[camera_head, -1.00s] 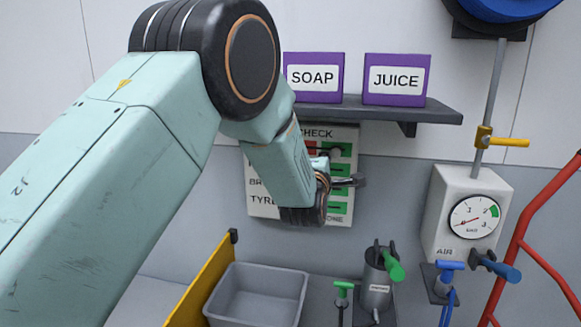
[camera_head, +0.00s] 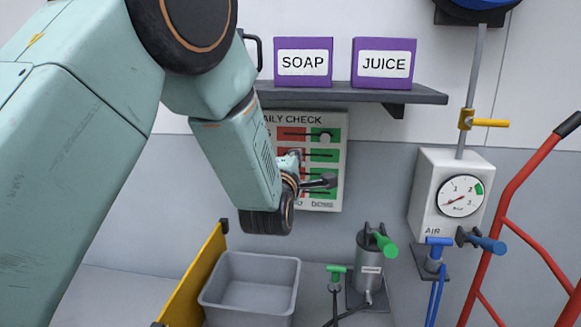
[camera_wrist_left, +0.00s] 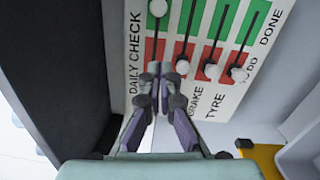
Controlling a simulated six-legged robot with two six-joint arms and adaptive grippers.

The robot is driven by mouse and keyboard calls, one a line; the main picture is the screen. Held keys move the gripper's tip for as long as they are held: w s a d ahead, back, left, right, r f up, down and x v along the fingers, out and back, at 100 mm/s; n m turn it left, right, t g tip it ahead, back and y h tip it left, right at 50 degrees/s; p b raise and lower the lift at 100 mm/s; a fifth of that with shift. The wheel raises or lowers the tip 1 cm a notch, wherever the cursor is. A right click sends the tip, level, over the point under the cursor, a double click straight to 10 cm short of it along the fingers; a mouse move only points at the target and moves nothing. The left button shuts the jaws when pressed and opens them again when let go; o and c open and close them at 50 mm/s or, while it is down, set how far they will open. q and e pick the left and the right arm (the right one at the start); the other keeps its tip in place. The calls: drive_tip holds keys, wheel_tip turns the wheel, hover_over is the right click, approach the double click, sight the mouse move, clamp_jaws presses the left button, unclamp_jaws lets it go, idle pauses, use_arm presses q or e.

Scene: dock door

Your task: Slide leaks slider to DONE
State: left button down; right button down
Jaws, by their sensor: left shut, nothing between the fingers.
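The daily check board (camera_head: 340,195) hangs on the wall under the shelf, with several slider rows running from red (to do) to green (done). It also shows sideways in the left wrist view (camera_wrist_left: 262,60). The top row's white knob (camera_head: 325,136) is at the green end, and this knob (camera_wrist_left: 157,7) shows there in the wrist view too. The other knobs, such as the second row's (camera_wrist_left: 182,67), sit on red. No leaks label is readable. My left gripper (camera_head: 328,181) is shut and empty before the board; its fingertips (camera_wrist_left: 159,70) overlap the top row's red part in the wrist view.
A shelf (camera_head: 425,96) above the board holds the soap box (camera_head: 303,62) and juice box (camera_head: 384,63). Below are a grey bin (camera_head: 250,311), a yellow panel (camera_head: 195,285) and a grey canister (camera_head: 369,262). An air gauge box (camera_head: 428,190) and red frame (camera_head: 505,215) stand right.

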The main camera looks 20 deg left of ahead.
use_arm(q)
drive_tip(key=s, duration=0.2)
drive_tip(key=shift+s+f, duration=0.15)
drive_tip(key=shift+s, duration=0.25)
drive_tip(key=shift+d, duration=0.15)
drive_tip(key=shift+a, duration=0.2)
